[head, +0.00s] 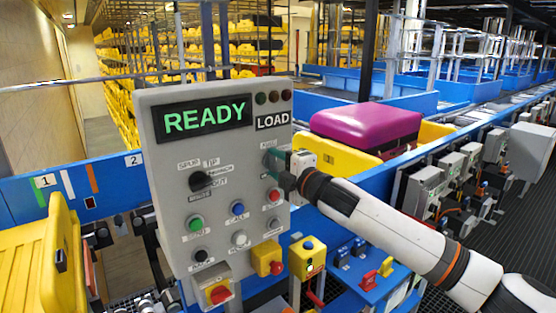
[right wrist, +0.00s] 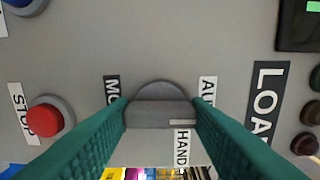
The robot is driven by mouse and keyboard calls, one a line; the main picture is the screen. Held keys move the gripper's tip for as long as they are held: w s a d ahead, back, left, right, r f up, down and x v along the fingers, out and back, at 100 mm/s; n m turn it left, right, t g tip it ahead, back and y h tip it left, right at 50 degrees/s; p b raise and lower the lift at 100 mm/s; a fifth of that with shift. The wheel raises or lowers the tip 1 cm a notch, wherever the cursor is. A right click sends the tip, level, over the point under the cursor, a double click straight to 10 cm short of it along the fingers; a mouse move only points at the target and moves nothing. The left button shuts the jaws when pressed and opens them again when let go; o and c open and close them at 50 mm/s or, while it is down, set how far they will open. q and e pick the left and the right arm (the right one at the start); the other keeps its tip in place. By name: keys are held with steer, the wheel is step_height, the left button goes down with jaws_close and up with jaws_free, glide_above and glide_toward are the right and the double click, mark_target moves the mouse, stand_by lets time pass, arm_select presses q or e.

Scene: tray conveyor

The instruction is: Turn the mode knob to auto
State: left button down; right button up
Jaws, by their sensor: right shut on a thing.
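The mode knob (right wrist: 160,112) is a grey round dial with a raised bar, set in the grey control panel (head: 168,240). My right gripper (head: 279,168) is at the panel's right side. In the right wrist view its green fingers (right wrist: 162,116) are closed on the two ends of the knob's bar. A pale mark shows on the bar's right part, close to the HAND label (right wrist: 182,148). The AUTO label (right wrist: 207,90) is at the upper right of the knob, partly hidden by a finger, as is the MODE label (right wrist: 112,90). My left gripper is not in view.
A red STOP button (right wrist: 45,116) lies left of the knob in the right wrist view. The panel also has a black selector (head: 200,182), a green READY display (head: 205,116) and several buttons.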

steer(key=shift+f+n, duration=0.1)
steer(key=shift+n, duration=0.2)
steer(key=o, duration=1)
steer(key=shift+s+d, duration=0.1)
steer(key=shift+s+d, duration=0.2)
steer(key=shift+s, duration=0.05)
steer(key=b+v, duration=0.3)
steer(key=v, duration=0.8)
steer(key=shift+s+b, duration=0.1)
steer(key=shift+b, duration=0.25)
